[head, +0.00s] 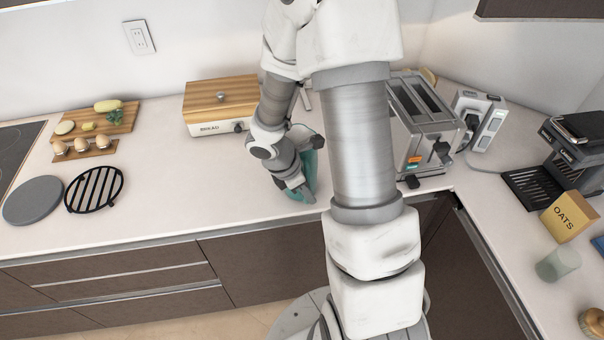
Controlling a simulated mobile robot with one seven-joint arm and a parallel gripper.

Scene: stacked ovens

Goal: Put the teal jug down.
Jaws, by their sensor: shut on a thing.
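The teal jug (309,172) is at the middle of the counter, between the bread box and the toaster. Only part of its teal side shows; my gripper and arm hide the rest. My gripper (303,192) points down at the jug and is shut on it. The jug is at or just above the white counter (170,185); I cannot tell whether its base touches.
A bread box (222,106) stands behind to the left, a toaster (422,125) to the right. A black trivet (94,190), a grey round plate (33,200) and an egg holder (86,149) lie at the left. The counter left of the jug is clear.

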